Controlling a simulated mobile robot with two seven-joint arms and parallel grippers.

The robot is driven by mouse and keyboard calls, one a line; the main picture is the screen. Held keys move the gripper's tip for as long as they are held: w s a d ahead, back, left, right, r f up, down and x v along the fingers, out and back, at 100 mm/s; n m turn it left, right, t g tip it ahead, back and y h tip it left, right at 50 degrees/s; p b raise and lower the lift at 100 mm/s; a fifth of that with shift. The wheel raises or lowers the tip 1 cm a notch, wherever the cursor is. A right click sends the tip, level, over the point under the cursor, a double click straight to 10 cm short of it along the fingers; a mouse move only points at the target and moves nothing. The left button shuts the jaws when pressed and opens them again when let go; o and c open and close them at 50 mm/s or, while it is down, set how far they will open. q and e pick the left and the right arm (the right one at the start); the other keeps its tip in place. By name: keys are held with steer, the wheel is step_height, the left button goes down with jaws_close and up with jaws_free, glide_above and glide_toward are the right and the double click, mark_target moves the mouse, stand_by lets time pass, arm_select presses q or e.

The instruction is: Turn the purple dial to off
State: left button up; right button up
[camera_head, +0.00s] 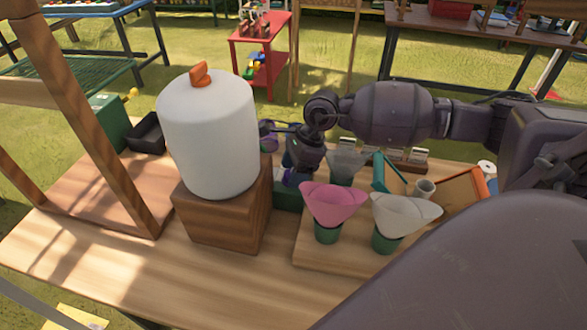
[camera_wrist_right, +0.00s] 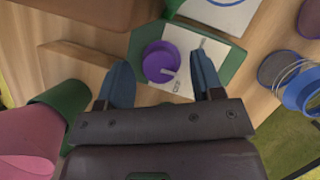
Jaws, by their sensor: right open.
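The purple dial (camera_wrist_right: 158,60) sits on a white plate (camera_wrist_right: 212,52) on a green box (camera_wrist_right: 234,64), seen in the right wrist view. A short pale line on the dial points to the lower right. Small lettering that looks like OFF is on the plate just below the dial. My right gripper (camera_wrist_right: 163,80) is open, with one blue finger on each side of the dial; I cannot tell whether either touches it. In the head view my right gripper (camera_head: 298,168) reaches down over the green box (camera_head: 288,197) and hides the dial. My left gripper is not in view.
A large white canister (camera_head: 212,135) with an orange top stands on a wooden block (camera_head: 222,220) left of my right gripper. Pink (camera_head: 334,203) and white (camera_head: 405,212) paper cones in green pots stand close in front. A wooden frame rises at left.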

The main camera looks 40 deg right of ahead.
steer(key=c, duration=0.9)
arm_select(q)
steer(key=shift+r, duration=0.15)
arm_select(e)
steer(key=shift+r, duration=0.1)
